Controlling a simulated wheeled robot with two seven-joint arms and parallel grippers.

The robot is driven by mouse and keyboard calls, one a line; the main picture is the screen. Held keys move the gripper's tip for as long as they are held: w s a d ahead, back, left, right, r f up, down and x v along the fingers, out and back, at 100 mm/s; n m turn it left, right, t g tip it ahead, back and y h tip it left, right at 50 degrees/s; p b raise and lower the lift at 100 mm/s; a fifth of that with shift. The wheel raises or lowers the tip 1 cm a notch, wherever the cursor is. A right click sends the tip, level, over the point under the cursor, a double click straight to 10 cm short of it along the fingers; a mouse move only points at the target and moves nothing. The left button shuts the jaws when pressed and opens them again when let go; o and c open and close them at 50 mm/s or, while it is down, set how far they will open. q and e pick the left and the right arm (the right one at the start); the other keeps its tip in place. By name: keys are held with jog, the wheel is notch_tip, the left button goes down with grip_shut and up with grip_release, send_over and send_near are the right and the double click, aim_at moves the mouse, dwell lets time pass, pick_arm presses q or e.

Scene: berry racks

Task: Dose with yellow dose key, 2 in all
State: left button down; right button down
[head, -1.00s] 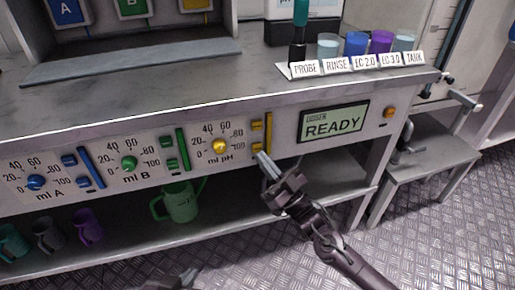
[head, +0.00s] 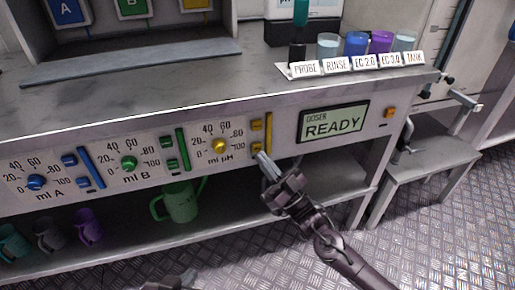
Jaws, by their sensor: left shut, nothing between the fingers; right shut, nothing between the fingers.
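The yellow dosing section on the front panel has a round yellow dial (head: 219,146) with a scale marked ml pH. To its right are an upper yellow key (head: 257,126) and a lower yellow key (head: 257,147), beside a tall yellow bar (head: 269,133). My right gripper (head: 265,160) is shut and empty, its fingertips just below the lower yellow key. I cannot tell whether they touch it. The doser display (head: 333,122) reads READY. My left gripper (head: 178,281) only partly shows at the bottom edge; it is shut and away from the panel.
Blue keys (head: 69,160) and green keys (head: 167,141) sit farther left with their dials. A green jug (head: 181,202) and several mugs stand on the lower shelf. An orange button (head: 389,113) is right of the display. Labelled cups (head: 356,43) stand on the bench top.

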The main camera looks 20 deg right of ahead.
jog(key=shift+w, duration=0.1)
dwell(0.3)
jog(key=shift+w, duration=0.35)
jog(key=shift+w+b, duration=0.3)
jog(key=shift+w, duration=0.15)
dwell(0.6)
jog(key=shift+s, duration=0.1)
jog(key=shift+s+p, duration=0.55)
jog(key=shift+s, duration=0.25)
jog(key=s+p, duration=0.3)
jog(key=s, duration=0.2)
jog(key=shift+d, duration=0.1)
